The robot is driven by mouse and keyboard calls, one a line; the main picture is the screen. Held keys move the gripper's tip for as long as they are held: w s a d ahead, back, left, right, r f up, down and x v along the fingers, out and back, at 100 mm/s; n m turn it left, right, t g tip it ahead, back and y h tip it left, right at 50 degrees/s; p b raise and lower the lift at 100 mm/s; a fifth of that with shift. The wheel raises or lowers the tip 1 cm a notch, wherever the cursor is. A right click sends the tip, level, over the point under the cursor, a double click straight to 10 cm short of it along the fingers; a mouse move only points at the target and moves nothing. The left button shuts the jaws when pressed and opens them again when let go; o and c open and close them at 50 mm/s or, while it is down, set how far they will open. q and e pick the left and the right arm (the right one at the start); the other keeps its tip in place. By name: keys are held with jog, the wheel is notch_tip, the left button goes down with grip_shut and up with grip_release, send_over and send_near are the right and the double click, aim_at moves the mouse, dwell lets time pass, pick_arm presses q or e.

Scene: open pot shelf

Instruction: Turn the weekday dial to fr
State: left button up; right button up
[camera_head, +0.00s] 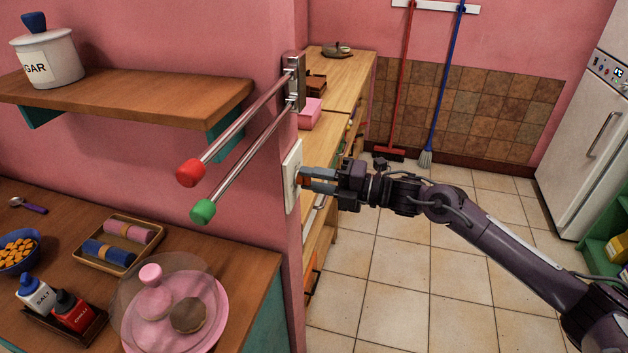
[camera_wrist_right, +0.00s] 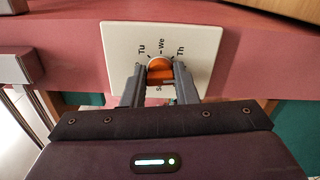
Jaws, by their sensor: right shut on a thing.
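The weekday dial is an orange knob (camera_wrist_right: 160,72) on a white plate (camera_wrist_right: 118,48), which is fixed to the pink wall. In the right wrist view the marks Tu, We and Th show around the knob's far side. An S shows below it, and the other marks, including Fr, are hidden by my gripper. I cannot tell which day the knob points to. In the head view the plate (camera_head: 290,190) is seen nearly edge-on at the wall's end. My right gripper (camera_head: 308,180) is shut on the knob, one finger on each side. My left gripper is not in view.
Two rods with a red end (camera_head: 190,173) and a green end (camera_head: 203,211) stick out above and left of the plate. A wooden shelf (camera_head: 140,95) and a counter with a pink cake dish (camera_head: 215,325) are at left. Open tiled floor (camera_head: 400,270) lies right.

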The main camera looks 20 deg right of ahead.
jog(key=shift+m, duration=0.6)
jog(key=o, duration=1)
jog(key=b+v, duration=0.2)
jog(key=v, duration=0.6)
